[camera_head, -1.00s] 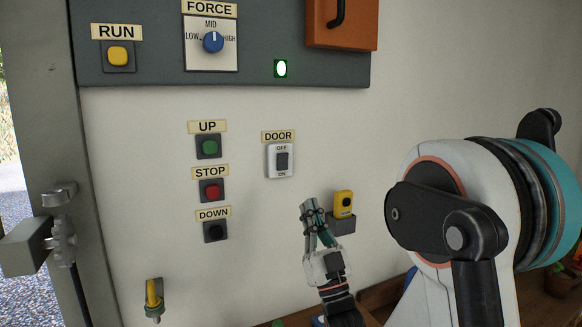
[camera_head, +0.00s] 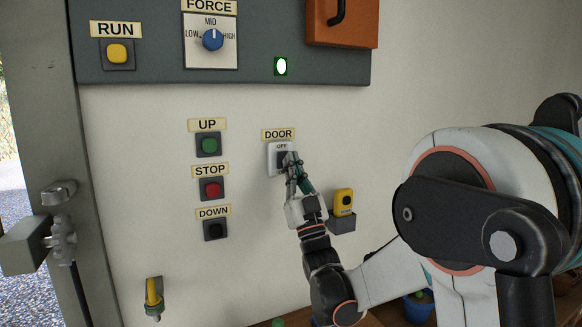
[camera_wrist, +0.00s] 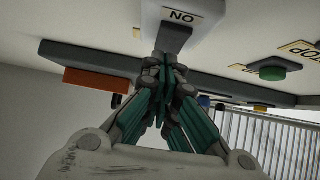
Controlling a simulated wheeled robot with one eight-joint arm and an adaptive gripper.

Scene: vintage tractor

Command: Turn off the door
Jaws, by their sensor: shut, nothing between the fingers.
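The door switch (camera_head: 272,158) is a white plate with a dark rocker, under a DOOR label (camera_head: 278,134) on the wall. Its OFF mark shows at the top in the head view; my fingers cover its lower part. My gripper (camera_head: 291,160) is shut and empty, with its tips at the rocker. In the wrist view the shut fingertips (camera_wrist: 166,62) meet the dark rocker (camera_wrist: 174,38), near the ON mark on the plate (camera_wrist: 205,12). I cannot tell whether they press it or only touch it.
UP (camera_head: 208,145), STOP (camera_head: 211,189) and DOWN (camera_head: 215,229) buttons are left of the switch. A yellow remote (camera_head: 343,201) sits in a grey holder to the right. A metal post (camera_head: 45,120) stands at left.

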